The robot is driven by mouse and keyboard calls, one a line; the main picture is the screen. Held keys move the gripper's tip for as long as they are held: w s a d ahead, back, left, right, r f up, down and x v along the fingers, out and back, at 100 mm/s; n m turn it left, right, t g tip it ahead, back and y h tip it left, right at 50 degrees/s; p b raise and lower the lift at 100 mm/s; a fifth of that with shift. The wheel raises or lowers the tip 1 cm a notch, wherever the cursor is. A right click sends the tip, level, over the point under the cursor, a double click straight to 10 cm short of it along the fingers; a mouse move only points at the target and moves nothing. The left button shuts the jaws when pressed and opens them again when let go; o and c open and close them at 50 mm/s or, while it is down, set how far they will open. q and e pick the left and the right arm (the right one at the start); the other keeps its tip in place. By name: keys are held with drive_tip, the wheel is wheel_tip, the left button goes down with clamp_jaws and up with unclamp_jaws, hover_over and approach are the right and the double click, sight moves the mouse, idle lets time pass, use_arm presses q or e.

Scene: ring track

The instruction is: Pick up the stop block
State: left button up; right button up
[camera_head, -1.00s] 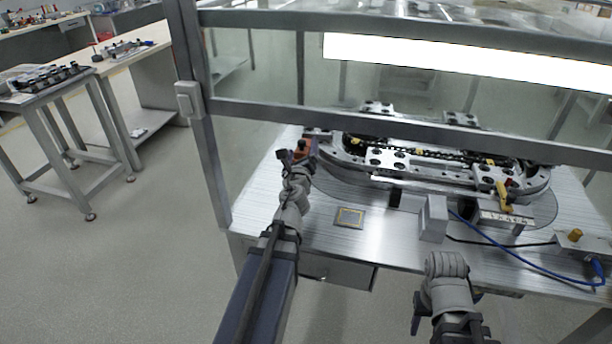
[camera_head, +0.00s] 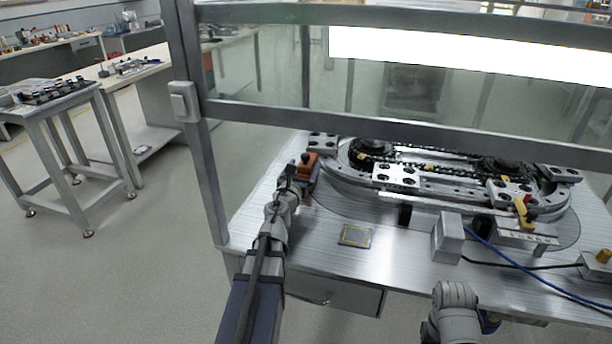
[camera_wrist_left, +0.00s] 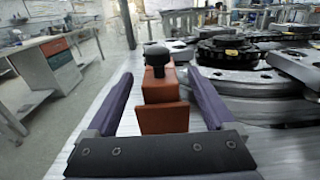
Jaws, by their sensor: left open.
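The stop block (camera_wrist_left: 160,90) is an orange-red block with a black round knob on top. In the left wrist view it stands upright between the two fingers of my left gripper (camera_wrist_left: 158,92). The fingers are open, one on each side, with a narrow gap beside the block. In the head view the orange block (camera_head: 308,161) is at the left end of the ring track (camera_head: 440,185), partly hidden by my left gripper (camera_head: 299,172). My right arm shows at the bottom right, but its fingertips are not visible.
A metal frame post (camera_head: 200,150) and a crossbar (camera_head: 400,125) enclose the table. A small framed plate (camera_head: 356,236) lies on the table. A grey box (camera_head: 447,238) and a blue cable (camera_head: 530,272) are to the right. Track plates (camera_wrist_left: 245,82) lie close right of my left gripper.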

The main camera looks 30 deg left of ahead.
use_arm(q)
drive_tip(key=x, duration=0.5)
drive_tip(key=shift+w+a+f, duration=0.1)
drive_tip(key=shift+f, duration=0.1)
clamp_jaws()
idle(0.5)
idle(0.3)
